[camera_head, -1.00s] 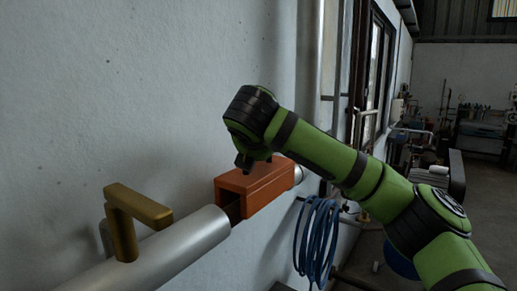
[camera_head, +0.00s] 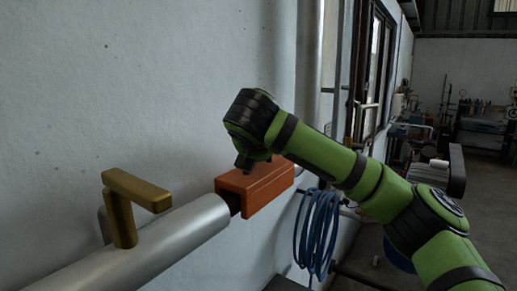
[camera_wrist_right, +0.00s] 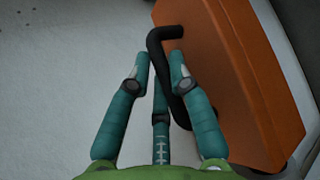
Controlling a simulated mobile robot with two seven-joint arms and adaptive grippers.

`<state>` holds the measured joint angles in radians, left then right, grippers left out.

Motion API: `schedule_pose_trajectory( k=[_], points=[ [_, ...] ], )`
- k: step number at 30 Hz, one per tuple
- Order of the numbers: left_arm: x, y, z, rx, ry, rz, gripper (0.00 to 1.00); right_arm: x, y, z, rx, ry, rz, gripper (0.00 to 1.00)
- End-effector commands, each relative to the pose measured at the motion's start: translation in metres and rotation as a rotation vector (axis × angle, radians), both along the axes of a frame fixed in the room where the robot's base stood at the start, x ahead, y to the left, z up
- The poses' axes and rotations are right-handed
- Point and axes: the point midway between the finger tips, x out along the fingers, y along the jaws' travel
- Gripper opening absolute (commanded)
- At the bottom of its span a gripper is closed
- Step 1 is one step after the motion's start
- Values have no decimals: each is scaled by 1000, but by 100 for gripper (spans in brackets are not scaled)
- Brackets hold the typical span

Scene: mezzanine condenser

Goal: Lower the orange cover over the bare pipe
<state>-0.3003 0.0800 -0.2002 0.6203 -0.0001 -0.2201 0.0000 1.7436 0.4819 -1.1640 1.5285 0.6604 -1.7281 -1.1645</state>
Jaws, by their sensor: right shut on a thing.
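The orange cover (camera_head: 268,187) is a box-shaped shell near the wall, in line with the silver pipe lagging (camera_head: 185,243). In the wrist view the cover (camera_wrist_right: 235,75) fills the right side, with a black curved handle (camera_wrist_right: 161,34) on it. My right gripper (camera_wrist_right: 160,66) is shut on this handle; in the head view the gripper (camera_head: 245,161) is at the cover's top, partly hidden by the arm. The bare pipe is mostly or wholly hidden by the cover; only a dark gap shows at the cover's near end. My left gripper is out of view.
A brass lever handle (camera_head: 136,190) stands up from the pipe at left. A coiled blue hose (camera_head: 317,232) hangs on the wall beyond the cover. The wall is close behind; open floor lies at right.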

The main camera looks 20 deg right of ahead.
Motion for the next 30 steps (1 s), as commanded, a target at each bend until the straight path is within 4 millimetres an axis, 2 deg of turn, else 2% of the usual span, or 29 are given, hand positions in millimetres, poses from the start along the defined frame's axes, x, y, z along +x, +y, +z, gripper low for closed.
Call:
schedule_pose_trajectory(
  k=[12,13,14,15,26,30],
  points=[
    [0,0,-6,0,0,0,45,0,0,-10,1,-3,-1,0],
    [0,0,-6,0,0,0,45,0,0,-9,1,-3,-1,28],
    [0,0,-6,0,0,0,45,0,0,-9,1,-3,-1,40],
    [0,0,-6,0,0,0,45,0,0,-9,1,-3,-1,48],
    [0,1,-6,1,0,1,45,-2,1,-9,1,1,0,48],
    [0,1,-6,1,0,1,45,-14,6,-1,0,-2,3,48]
  ],
)
